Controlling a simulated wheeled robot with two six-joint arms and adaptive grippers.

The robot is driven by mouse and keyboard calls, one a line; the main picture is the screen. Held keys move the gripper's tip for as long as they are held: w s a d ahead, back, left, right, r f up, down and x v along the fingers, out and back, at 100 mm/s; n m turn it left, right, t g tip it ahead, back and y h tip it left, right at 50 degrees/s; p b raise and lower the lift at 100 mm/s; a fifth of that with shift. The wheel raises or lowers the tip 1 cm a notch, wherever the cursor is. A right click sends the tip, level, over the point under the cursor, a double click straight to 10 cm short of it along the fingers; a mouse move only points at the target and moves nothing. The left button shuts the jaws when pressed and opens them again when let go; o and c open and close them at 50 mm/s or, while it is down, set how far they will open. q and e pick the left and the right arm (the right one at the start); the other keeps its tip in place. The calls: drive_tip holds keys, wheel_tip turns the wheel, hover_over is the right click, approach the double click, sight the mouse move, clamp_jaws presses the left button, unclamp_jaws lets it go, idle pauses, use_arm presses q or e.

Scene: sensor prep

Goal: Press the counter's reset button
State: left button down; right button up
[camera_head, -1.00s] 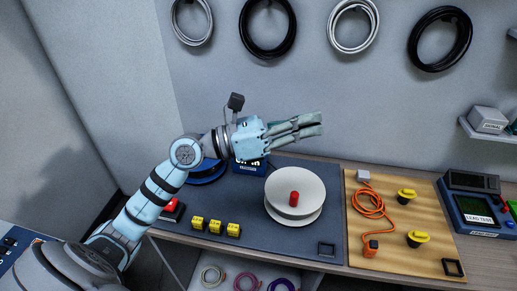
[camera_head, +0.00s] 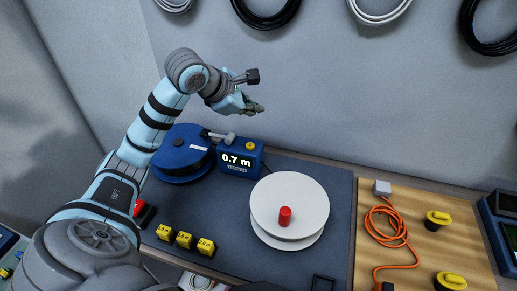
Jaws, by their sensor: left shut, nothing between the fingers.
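The counter (camera_head: 228,168) is a blue box at the back of the dark mat, with a lit display reading 0.7 m. A yellow button (camera_head: 250,146) sits on its top at the right; I take it to be the reset button. My left gripper (camera_head: 256,107) is shut and empty. It is in the air above the counter in the picture, apart from the button. The fingers are seen foreshortened, and my forearm comes in from the left. My right gripper is not in view.
A blue cable reel (camera_head: 180,158) stands left of the counter, with a grey fitting (camera_head: 218,136) between them. Several yellow blocks (camera_head: 185,239) line the front left. An orange cable (camera_head: 385,232) lies on the right board.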

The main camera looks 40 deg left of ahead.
use_arm(q)
drive_tip(key=v, duration=0.2)
drive_tip(key=b, duration=0.7)
hover_over(252, 147)
wheel_tip(252, 147, down, 9)
drive_tip(key=shift+r, duration=0.1)
drive_tip(key=shift+a+f+b, duration=0.1)
drive_tip(key=shift+f+b, duration=0.2)
drive_tip(key=shift+f, duration=0.05)
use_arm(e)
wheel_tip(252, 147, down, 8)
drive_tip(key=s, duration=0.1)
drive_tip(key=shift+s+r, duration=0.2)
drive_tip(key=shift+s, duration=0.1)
use_arm(q)
drive_tip(key=shift+f+b, duration=0.3)
drive_tip(key=shift+f, duration=0.05)
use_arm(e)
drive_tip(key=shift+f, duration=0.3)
use_arm(q)
drive_tip(key=shift+f+b, duration=0.4)
drive_tip(key=shift+f, duration=0.05)
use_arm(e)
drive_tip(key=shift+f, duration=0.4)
use_arm(q)
drive_tip(key=shift+r+p, duration=0.85)
drive_tip(key=shift+r, duration=0.05)
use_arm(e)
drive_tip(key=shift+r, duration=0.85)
